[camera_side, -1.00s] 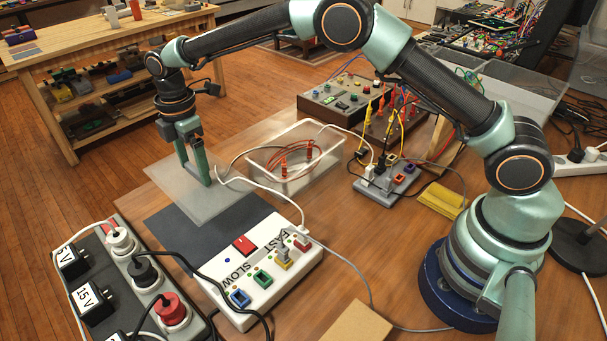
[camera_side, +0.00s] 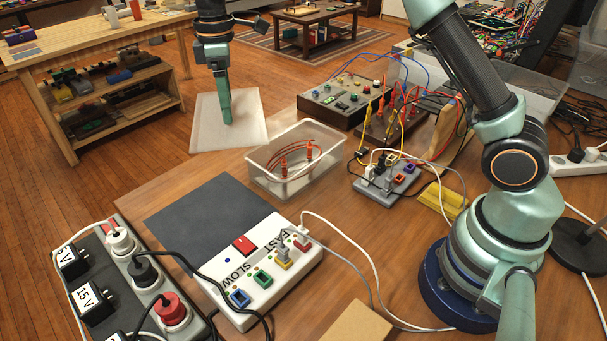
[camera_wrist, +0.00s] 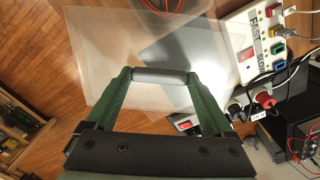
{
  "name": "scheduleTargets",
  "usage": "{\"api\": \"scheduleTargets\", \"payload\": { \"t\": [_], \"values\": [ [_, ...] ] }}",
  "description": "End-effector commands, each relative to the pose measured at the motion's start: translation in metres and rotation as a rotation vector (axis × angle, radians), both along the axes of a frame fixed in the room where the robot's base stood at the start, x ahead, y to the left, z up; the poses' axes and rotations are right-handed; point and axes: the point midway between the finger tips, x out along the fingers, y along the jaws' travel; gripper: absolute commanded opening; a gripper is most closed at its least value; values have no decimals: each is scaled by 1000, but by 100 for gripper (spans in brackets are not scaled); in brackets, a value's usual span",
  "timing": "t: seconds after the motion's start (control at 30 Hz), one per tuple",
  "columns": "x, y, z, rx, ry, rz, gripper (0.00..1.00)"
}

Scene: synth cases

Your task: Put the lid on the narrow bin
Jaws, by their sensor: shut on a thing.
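The lid (camera_side: 205,130) is a flat translucent sheet with a grey bar handle; it also fills much of the upper wrist view (camera_wrist: 100,50). My gripper (camera_side: 227,122) is shut on the handle, with one finger at each end in the wrist view (camera_wrist: 160,75). The lid hangs clear of the bin, to its left and farther back in the side view. The smaller clear bin (camera_side: 287,190) stands open on the table with red-ended cables (camera_side: 310,150) inside. I take it as the narrow bin.
A larger clear container (camera_side: 535,90) stands at the back right. A control box (camera_side: 335,103) with wires is behind the bin, and a grey socket block (camera_side: 372,192) is to its right. A dark mat (camera_side: 205,215) and white switch panel (camera_side: 250,290) lie in front.

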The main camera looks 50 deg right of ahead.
Motion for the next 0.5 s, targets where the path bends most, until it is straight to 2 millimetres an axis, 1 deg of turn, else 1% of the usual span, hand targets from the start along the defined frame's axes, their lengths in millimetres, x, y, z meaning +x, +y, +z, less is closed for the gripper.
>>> {"api": "scheduleTargets", "payload": {
  "t": [0.03, 0.1, 0.2, 0.33, 0.4, 0.5],
  "values": [
    [-5, -21, -3, 0, 1, -114, 29],
    [-12, -45, -9, 0, 0, -271, 29],
    [-25, -75, -17, 0, -1, -481, 29],
    [-42, -105, -26, 0, -1, -707, 29],
    [-50, -117, -30, 0, -2, -797, 29],
    [-58, -127, -34, 0, -2, -886, 29]
  ]
}}
